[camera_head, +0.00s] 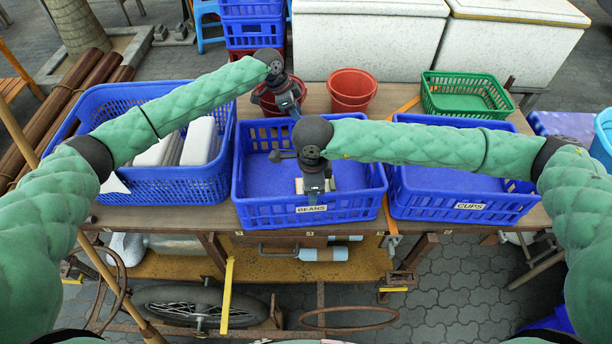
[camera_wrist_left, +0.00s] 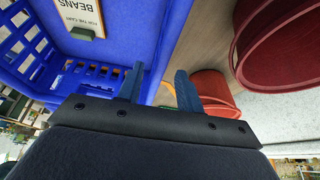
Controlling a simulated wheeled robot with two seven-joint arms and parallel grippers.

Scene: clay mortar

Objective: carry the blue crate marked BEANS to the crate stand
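The blue crate marked BEANS (camera_head: 350,207) stands on the table between two other blue crates, its label on the near wall. A pale card (camera_head: 300,186) lies inside; in the left wrist view the card (camera_wrist_left: 83,14) reads BEANS. My left gripper (camera_head: 295,112) is at the crate's far rim. In the left wrist view its fingers (camera_wrist_left: 158,88) are apart, one over the crate's side and one over the table's side. My right gripper (camera_head: 313,196) points down at the near wall, above the label; its fingers are too small to judge. I cannot tell which thing is the crate stand.
A blue crate with white blocks (camera_head: 180,185) stands close at left, and a blue crate marked CUPS (camera_head: 440,205) close at right. Red buckets (camera_head: 350,88) and a green basket (camera_head: 440,104) stand behind. White boxes (camera_head: 370,40) lie beyond the table.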

